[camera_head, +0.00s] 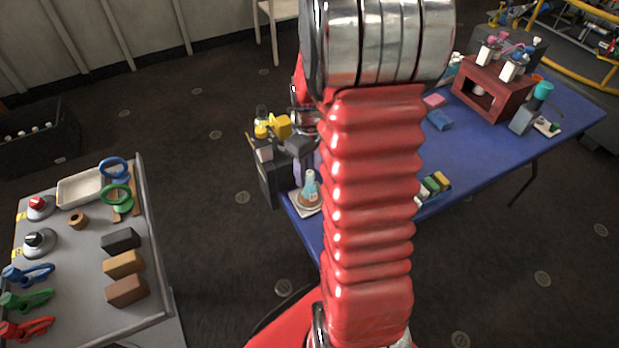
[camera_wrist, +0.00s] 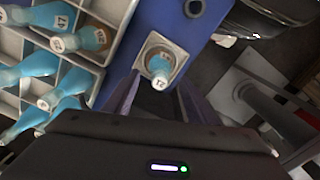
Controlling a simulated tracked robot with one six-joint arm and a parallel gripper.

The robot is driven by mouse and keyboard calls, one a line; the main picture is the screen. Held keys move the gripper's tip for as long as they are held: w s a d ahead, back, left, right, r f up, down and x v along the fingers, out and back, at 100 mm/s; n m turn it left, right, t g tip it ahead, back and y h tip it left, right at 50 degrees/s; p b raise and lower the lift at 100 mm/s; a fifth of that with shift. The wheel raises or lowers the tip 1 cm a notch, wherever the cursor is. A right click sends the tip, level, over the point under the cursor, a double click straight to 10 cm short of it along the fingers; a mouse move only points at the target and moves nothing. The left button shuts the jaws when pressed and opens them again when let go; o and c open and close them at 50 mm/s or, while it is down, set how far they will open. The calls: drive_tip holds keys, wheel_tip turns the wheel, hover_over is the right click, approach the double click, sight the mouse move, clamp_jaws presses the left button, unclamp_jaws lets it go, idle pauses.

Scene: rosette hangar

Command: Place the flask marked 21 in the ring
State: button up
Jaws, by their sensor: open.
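A flask with light blue liquid (camera_wrist: 159,66) stands on a white square plate (camera_wrist: 177,49) with a brown ring around its base. Its label looks like 21, seen turned and tilted. In the head view the flask (camera_head: 310,185) stands upright on the plate (camera_head: 304,208) at the blue table's near left end. My gripper (camera_wrist: 160,92) is open, with purple fingers on either side of the flask's neck and apart from it. In the head view my red arm hides part of the gripper.
A grey crate (camera_wrist: 117,47) with several blue flasks is beside the plate in the wrist view; my arm hides it in the head view. A red wooden stand (camera_head: 493,93) is at the table's far end. A grey table (camera_head: 75,270) with clamps and blocks stands left.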

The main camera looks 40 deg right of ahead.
wheel_tip(320, 180, up, 7)
drive_tip(key=shift+r, duration=0.2)
idle(0.6)
drive_tip(key=shift+a+r, duration=0.2)
drive_tip(key=shift+a, duration=0.05)
drive_tip(key=s+a+r+t, duration=0.2)
drive_tip(key=s+a+r, duration=0.1)
drive_tip(key=a, duration=0.4)
drive_tip(key=s+a+r+m+t, duration=0.1)
drive_tip(key=s+a+r, duration=0.3)
drive_tip(key=a+r, duration=0.2)
drive_tip(key=s+a+r+m+t, duration=0.1)
drive_tip(key=s+a+r, duration=0.3)
drive_tip(key=a, duration=0.5)
drive_tip(key=shift+s+a+r+t, duration=0.2)
drive_tip(key=shift+a+r+t, duration=0.3)
drive_tip(key=shift+t, duration=0.3)
drive_tip(key=shift+s+d, duration=0.1)
